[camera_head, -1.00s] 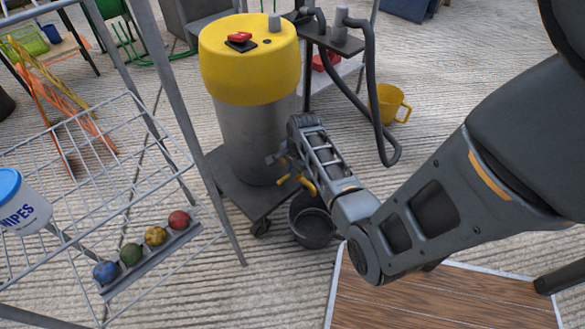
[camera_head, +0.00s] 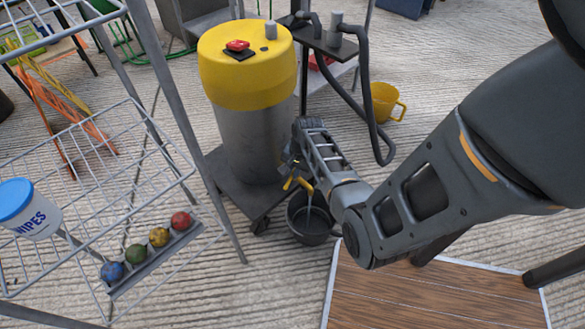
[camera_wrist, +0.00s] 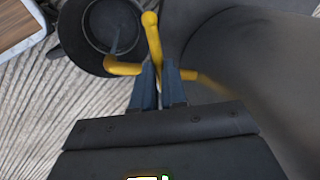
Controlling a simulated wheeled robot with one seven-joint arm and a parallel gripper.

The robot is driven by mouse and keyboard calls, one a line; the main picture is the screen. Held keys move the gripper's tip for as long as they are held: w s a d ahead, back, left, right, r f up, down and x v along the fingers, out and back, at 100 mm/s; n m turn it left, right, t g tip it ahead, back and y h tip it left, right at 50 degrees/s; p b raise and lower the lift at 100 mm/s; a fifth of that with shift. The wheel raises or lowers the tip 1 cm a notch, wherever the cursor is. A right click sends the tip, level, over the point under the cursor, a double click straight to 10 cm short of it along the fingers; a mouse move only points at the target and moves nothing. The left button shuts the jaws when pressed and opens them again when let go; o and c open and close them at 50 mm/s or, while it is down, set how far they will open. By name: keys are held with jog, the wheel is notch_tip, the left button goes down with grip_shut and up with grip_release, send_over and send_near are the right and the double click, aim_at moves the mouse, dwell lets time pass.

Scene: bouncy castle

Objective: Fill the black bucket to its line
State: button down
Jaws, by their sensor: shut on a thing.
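The black bucket (camera_head: 312,232) stands on the ground below a yellow tap, beside the yellow-topped metal tank (camera_head: 250,130). In the wrist view the bucket (camera_wrist: 78,40) is seen from above at the upper left. My gripper (camera_wrist: 160,82) is shut on the yellow tap (camera_wrist: 152,35). In the head view the tap (camera_head: 303,184) is partly hidden by my arm. A thin stream (camera_head: 309,200) falls from the tap into the bucket. I cannot make out the fill line or the liquid level.
A wire rack (camera_head: 90,190) with a wipes tub (camera_head: 28,212) and several coloured balls (camera_head: 135,253) stands at the left. A wooden platform (camera_head: 420,300) lies at the front right. A yellow mug-shaped container (camera_head: 385,101) and a black hose (camera_head: 372,110) are behind my arm.

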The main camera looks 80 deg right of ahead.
jog(key=c, duration=1.2)
grip_release()
jog(key=shift+o, duration=0.2)
notch_tip(320, 180, up, 8)
jog(key=s+p, duration=0.1)
jog(key=p, duration=0.2)
jog(key=shift+s+f, duration=0.2)
jog(key=shift+s, duration=0.1)
jog(key=shift+a, duration=0.15)
